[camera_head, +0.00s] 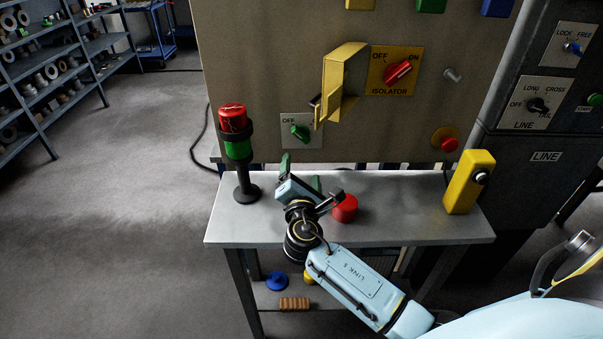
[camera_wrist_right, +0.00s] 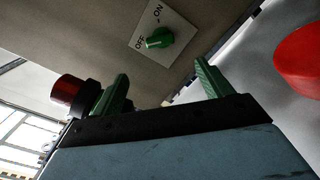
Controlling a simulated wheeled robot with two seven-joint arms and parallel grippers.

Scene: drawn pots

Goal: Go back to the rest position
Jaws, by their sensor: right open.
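My right gripper (camera_head: 301,174) is over the grey bench (camera_head: 400,222), in front of the panel (camera_head: 255,75). In the right wrist view the gripper (camera_wrist_right: 164,88) shows two green fingers spread apart with nothing between them. A green knob (camera_head: 300,132) on a white OFF/ON plate is just above and beyond the fingers in the head view. The knob (camera_wrist_right: 159,38) also shows in the wrist view, apart from the fingers. My left gripper is in neither view.
A red-and-green stack light (camera_head: 237,146) stands left of my right gripper. A red cylinder (camera_head: 345,208) sits close to the right wrist. A yellow button box (camera_head: 468,183) stands at the bench's right end. A yellow bracket (camera_head: 342,82) juts from the panel beside the red isolator knob (camera_head: 398,72).

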